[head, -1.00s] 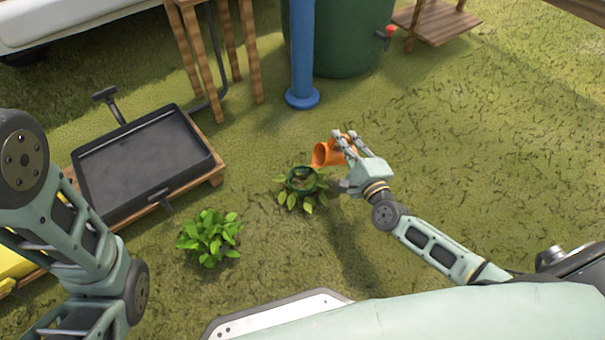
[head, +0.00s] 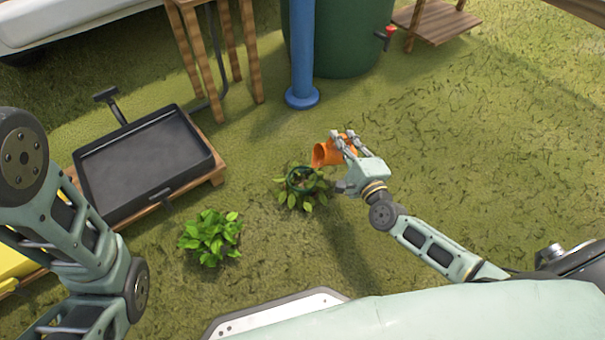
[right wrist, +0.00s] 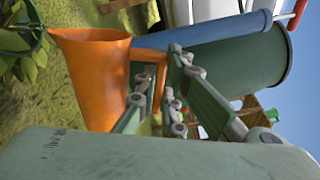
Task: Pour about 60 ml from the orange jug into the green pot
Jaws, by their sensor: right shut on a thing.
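The orange jug (head: 328,153) is held above the grass at the middle of the head view, tilted with its mouth toward the lower left. My right gripper (head: 345,147) is shut on it. In the right wrist view the jug (right wrist: 92,80) lies between the viewer and the plant, and the gripper fingers (right wrist: 155,85) are at its handle. The green pot (head: 301,180) stands on the grass just below and left of the jug's mouth, with leaves around it. Its edge shows in the right wrist view (right wrist: 22,42). My left gripper is outside the view; only its arm shows.
A leafy plant (head: 210,238) stands left of the pot. A black tray (head: 145,163) on a wooden base is further left. A blue post (head: 302,60), a green barrel (head: 345,40) with a red tap and a wooden stand (head: 432,28) are behind. Grass to the right is open.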

